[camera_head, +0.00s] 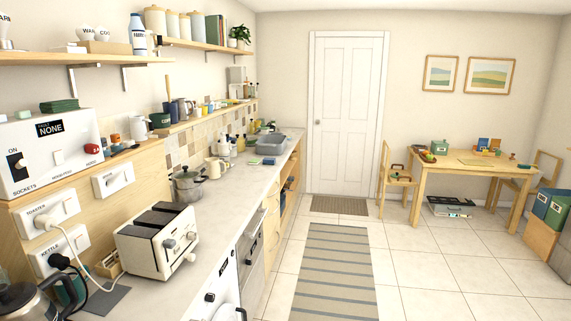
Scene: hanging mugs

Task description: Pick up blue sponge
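I cannot make out a clear blue sponge in this view. A small blue item (269,161) sits on the counter's front edge, in front of the grey-blue sink basin (271,147); it is too small to tell whether it is a sponge. My gripper is not in view, so its state does not show.
The long counter (222,222) runs along the left wall with a toaster (158,240), a pot (187,186) and a kettle (22,300). A striped rug (335,270) lies on the open tiled floor. A wooden table (470,164) with chairs stands at the right.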

